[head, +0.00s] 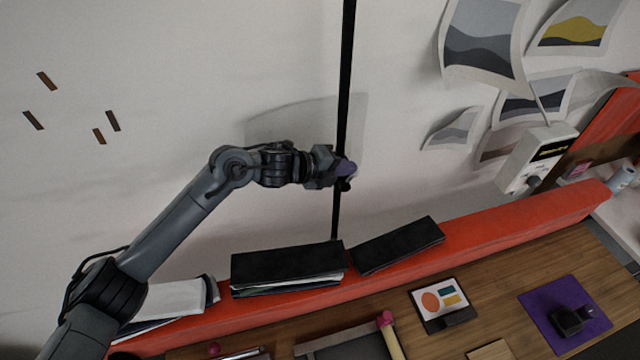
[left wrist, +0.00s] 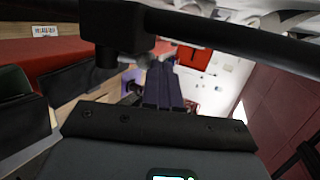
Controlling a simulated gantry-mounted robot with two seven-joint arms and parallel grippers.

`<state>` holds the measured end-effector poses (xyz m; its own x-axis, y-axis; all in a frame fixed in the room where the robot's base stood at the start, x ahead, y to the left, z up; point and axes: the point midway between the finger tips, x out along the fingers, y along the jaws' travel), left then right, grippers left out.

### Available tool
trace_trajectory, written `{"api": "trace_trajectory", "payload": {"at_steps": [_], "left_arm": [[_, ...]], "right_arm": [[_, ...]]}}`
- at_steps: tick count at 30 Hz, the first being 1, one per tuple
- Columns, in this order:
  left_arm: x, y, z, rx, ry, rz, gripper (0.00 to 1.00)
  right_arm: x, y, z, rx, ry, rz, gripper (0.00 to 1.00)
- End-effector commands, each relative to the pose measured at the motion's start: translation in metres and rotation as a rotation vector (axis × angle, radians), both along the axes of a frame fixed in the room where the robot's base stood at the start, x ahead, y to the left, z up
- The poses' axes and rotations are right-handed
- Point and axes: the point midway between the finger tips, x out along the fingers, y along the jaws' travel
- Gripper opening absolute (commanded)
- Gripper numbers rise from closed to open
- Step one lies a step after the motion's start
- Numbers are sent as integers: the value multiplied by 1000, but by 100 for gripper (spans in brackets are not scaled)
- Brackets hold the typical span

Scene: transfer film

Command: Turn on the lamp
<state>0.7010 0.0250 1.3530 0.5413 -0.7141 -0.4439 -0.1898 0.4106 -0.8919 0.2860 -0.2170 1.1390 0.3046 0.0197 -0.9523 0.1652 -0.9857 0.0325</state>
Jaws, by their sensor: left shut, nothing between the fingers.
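A thin black upright pole (head: 347,70), which looks like the lamp's stand, runs from the top edge of the head view down behind the red ledge. The lamp's head is not in view there. A small dark knob-like part (head: 343,185) shows on the pole just below my left gripper (head: 347,169). The gripper is shut and empty at the pole; I cannot tell whether it touches. In the left wrist view, the shut fingers (left wrist: 163,88) are close to a black bar (left wrist: 230,40) with a blocky joint (left wrist: 115,27). No light is visible. My right gripper is out of view.
A red ledge (head: 500,225) carries black folders (head: 287,263). The wooden desk (head: 500,290) holds a small picture card (head: 441,301) and a dark object on a purple mat (head: 548,318). Papers (head: 485,40) and a white box (head: 537,155) are at the right wall.

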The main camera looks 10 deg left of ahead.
Motion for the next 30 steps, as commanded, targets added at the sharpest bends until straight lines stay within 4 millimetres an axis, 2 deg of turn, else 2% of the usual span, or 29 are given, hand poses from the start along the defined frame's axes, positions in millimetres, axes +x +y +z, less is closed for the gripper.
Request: {"api": "trace_trajectory", "payload": {"at_steps": [19,23,29,30], "left_arm": [[0,-2,0,0,2,0,0],[-3,0,10,1,0,-4,0],[-13,7,36,1,-1,-11,0],[-16,12,34,1,-5,-11,0]], "right_arm": [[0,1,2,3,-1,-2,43],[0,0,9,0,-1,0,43],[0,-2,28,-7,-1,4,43],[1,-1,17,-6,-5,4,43]]}}
